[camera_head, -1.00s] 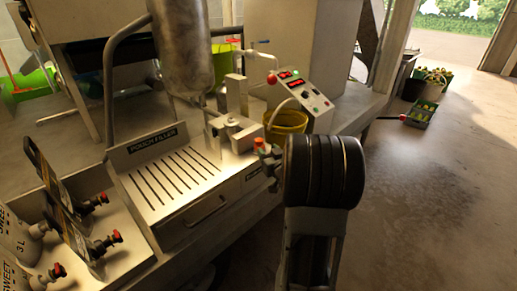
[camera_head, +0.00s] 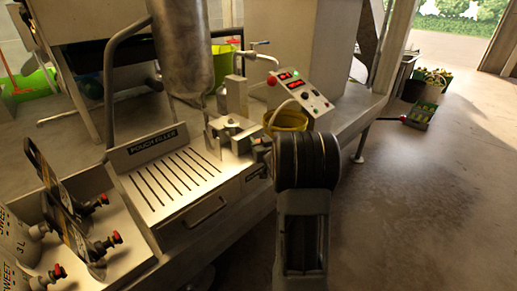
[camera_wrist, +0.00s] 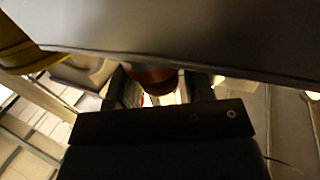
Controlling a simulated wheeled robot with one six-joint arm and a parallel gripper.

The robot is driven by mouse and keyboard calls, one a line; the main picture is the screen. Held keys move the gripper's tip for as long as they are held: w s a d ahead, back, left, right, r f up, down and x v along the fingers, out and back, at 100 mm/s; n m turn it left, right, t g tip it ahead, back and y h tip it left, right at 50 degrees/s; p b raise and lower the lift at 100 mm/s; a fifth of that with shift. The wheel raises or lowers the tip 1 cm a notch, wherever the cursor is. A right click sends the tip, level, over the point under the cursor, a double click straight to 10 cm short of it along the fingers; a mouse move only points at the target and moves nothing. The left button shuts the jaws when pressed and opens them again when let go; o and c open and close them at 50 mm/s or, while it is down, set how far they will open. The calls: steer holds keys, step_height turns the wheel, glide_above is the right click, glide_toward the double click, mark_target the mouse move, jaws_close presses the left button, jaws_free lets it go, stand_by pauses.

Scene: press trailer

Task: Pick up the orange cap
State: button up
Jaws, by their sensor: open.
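In the head view my gripper (camera_head: 260,154) is at the front right corner of the pouch filler (camera_head: 185,178), with my dark wrist covering part of it. In the wrist view my gripper (camera_wrist: 160,92) is open, with one finger on each side of a rounded reddish-orange thing (camera_wrist: 150,78), which looks like the orange cap. A dark panel edge covers its upper part. I cannot tell whether the fingers touch it. The cap is not clearly visible in the head view now.
A yellow bucket (camera_head: 288,121) stands just behind my gripper, beside the control panel (camera_head: 300,93). The nozzle block (camera_head: 232,130) is close on the left. Pouches with red-capped spouts (camera_head: 75,225) stand at the lower left. The floor (camera_head: 430,200) on the right is open.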

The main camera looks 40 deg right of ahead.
steer(key=shift+c, duration=0.2)
steer(key=c, duration=0.7)
steer(key=shift+r, duration=0.1)
